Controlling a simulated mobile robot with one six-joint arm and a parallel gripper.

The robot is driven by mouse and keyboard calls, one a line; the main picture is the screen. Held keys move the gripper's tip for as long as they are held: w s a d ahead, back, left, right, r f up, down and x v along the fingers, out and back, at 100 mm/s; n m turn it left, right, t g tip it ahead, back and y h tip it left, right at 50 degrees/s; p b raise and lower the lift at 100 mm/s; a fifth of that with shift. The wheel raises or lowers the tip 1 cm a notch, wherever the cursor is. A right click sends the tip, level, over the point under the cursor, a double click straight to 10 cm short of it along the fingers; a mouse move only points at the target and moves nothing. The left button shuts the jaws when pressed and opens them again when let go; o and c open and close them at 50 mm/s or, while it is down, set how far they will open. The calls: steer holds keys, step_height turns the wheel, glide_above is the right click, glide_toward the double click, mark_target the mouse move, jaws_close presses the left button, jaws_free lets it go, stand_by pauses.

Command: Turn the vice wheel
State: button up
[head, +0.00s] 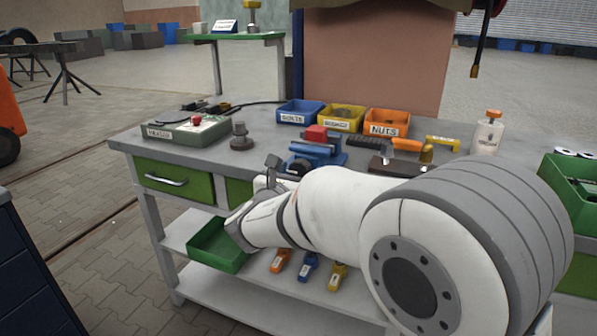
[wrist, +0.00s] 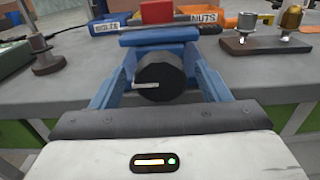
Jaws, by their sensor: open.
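The blue vice (head: 318,153) stands near the front edge of the grey workbench, with a red block (head: 316,132) above it. It also shows in the wrist view (wrist: 160,42). Its round dark wheel (wrist: 160,78) faces me, with a light bar across its face. My gripper (wrist: 162,72) is open, with one finger at the left and one at the right of the wheel. Gaps show between wheel and fingers in the wrist view; contact at the tips is unclear. In the head view my gripper (head: 277,174) is at the bench front, and my arm hides part of the bench.
Bins for bolts (head: 300,112), a yellow bin (head: 341,118) and nuts (head: 387,122) stand behind the vice. A dark round-based post (head: 240,137) is to its left. A dark block with metal fittings (wrist: 262,42) is to its right. A bottle (head: 488,136) stands farther right.

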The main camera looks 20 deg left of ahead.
steer(key=shift+w+d, duration=0.1)
steer(key=shift+w, duration=0.65)
steer(key=c, duration=1)
steer(key=shift+f+m+b, duration=0.2)
steer(key=shift+m+b, duration=0.1)
steer(key=shift+b, duration=0.4)
